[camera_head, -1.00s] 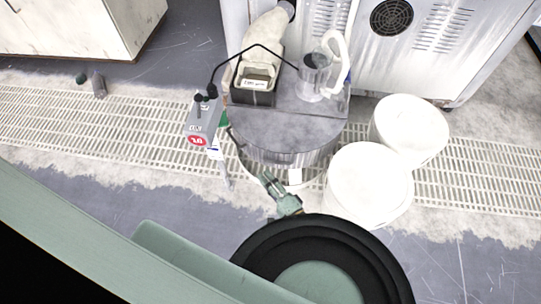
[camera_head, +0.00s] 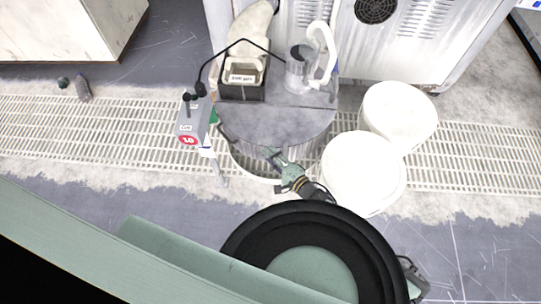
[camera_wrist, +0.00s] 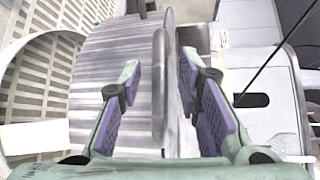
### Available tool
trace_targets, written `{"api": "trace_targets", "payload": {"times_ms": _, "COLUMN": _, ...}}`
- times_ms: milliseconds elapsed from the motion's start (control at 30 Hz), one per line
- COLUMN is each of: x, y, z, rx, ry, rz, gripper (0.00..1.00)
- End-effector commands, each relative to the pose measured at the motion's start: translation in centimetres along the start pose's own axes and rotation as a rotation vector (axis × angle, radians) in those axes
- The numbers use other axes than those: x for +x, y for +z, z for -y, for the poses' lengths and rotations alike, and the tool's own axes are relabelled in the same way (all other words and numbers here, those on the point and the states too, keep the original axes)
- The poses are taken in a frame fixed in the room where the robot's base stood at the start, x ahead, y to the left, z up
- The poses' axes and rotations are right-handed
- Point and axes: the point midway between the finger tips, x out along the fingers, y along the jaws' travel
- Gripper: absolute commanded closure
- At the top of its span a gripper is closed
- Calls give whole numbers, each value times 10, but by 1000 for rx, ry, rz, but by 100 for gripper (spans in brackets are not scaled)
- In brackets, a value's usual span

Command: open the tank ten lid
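The tank (camera_head: 262,164) is a round grey metal drum on the floor grating, with a flat grey lid (camera_head: 275,122) on its top, lying level. A grey box with a red round label (camera_head: 189,122) stands at its left side. My gripper (camera_head: 270,155) is at the tank's front edge, just by the lid's rim. In the wrist view my gripper (camera_wrist: 162,92) is open, with its purple-padded fingers apart.
A black-rimmed container with a label (camera_head: 243,92) and a clear pitcher (camera_head: 299,76) stand on the tank's rear top. Two white buckets (camera_head: 363,173) (camera_head: 400,112) stand close on the right. A steel cabinet (camera_head: 400,50) is behind. Floor at front left is clear.

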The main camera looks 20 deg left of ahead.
Motion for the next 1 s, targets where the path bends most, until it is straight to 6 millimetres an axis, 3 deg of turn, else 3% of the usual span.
{"api": "trace_targets", "payload": {"times_ms": 333, "x": 4, "y": 0, "z": 0, "rx": 0, "ry": 0, "rz": -1, "gripper": 69}}
{"api": "trace_targets", "payload": {"times_ms": 800, "x": 4, "y": 0, "z": 0, "rx": -1, "ry": 0, "rz": -1, "gripper": 100}}
{"api": "trace_targets", "payload": {"times_ms": 1000, "x": 4, "y": 0, "z": 0, "rx": -1, "ry": 0, "rz": -1, "gripper": 100}}
